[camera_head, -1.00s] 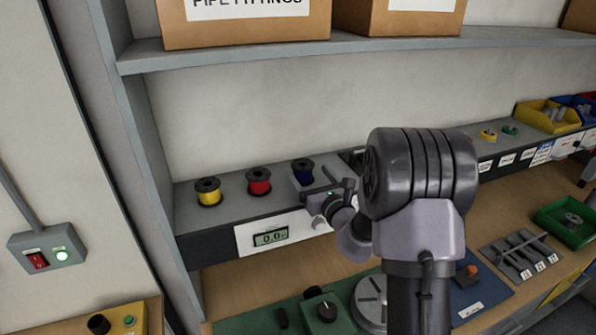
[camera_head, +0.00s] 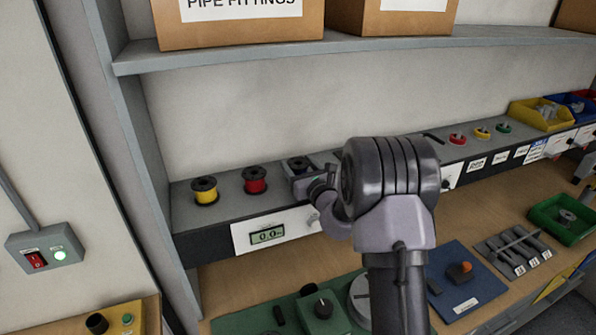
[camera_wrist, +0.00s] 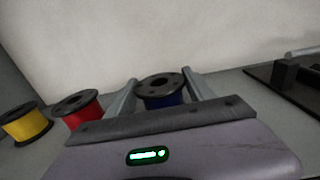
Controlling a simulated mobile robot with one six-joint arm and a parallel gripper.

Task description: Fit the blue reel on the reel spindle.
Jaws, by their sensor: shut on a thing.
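The blue reel (camera_wrist: 163,96) has black flanges and a blue core. It stands upright between the two fingers of my gripper (camera_wrist: 160,82) in the wrist view, and the jaws are shut on it. In the head view its black top (camera_head: 299,163) shows at the far end of my gripper (camera_head: 303,174), at the end of the reel row on the grey ledge. My gripper hides most of its core there. I cannot make out the reel spindle for certain; a dark fixture with a grey rod (camera_wrist: 292,72) stands to the right in the wrist view.
A red reel (camera_head: 254,180) and a yellow reel (camera_head: 204,190) stand left of the blue one on the ledge (camera_head: 226,188). A shelf with cardboard boxes (camera_head: 238,22) is above. A digital display (camera_head: 267,236) is on the ledge front. My arm hides part of the ledge.

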